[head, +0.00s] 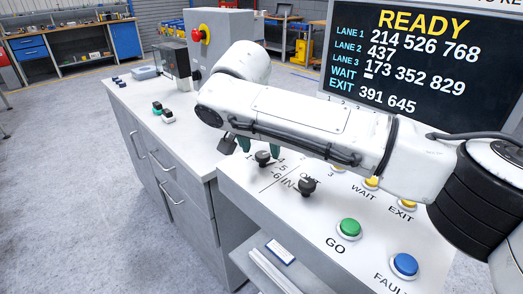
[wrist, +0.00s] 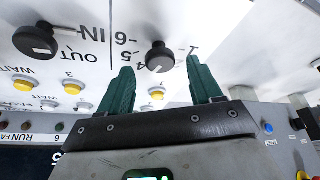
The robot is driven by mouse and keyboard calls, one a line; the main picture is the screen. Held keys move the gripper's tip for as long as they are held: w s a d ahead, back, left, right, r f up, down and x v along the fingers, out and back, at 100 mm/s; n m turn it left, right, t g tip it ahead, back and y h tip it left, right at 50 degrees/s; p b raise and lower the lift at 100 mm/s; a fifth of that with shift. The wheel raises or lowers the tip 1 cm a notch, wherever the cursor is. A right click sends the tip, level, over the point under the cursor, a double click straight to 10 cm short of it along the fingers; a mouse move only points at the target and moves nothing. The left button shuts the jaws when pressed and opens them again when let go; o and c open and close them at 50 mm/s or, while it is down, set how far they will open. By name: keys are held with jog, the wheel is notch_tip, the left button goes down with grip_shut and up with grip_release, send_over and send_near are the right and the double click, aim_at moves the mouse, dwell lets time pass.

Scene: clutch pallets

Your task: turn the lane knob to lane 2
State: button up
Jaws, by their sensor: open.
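The black knob with number labels around it (head: 263,158), which I take as the lane knob, stands on the white panel; 1, 4, 5 and 6 are readable near it. It also shows in the wrist view (wrist: 159,57), between my fingertips in the picture. I cannot tell which number it points to. My gripper (head: 259,147) is open, its dark green fingers (wrist: 160,66) spread either side of the knob. Whether they touch it is unclear. The labels for 2 and 3 beside this knob are not readable.
A second black knob (head: 306,187), marked IN and OUT, stands close by. The panel also bears a green GO button (head: 348,229), a blue button (head: 404,265) and yellow buttons (head: 371,183). The display (head: 420,60) reads READY. A red emergency button (head: 199,33) stands behind.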

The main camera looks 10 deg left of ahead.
aim_at(263, 157)
jog(key=shift+x, duration=1.15)
jog(key=shift+c, duration=0.3)
jog(key=shift+a, duration=0.1)
jog(key=c, duration=1)
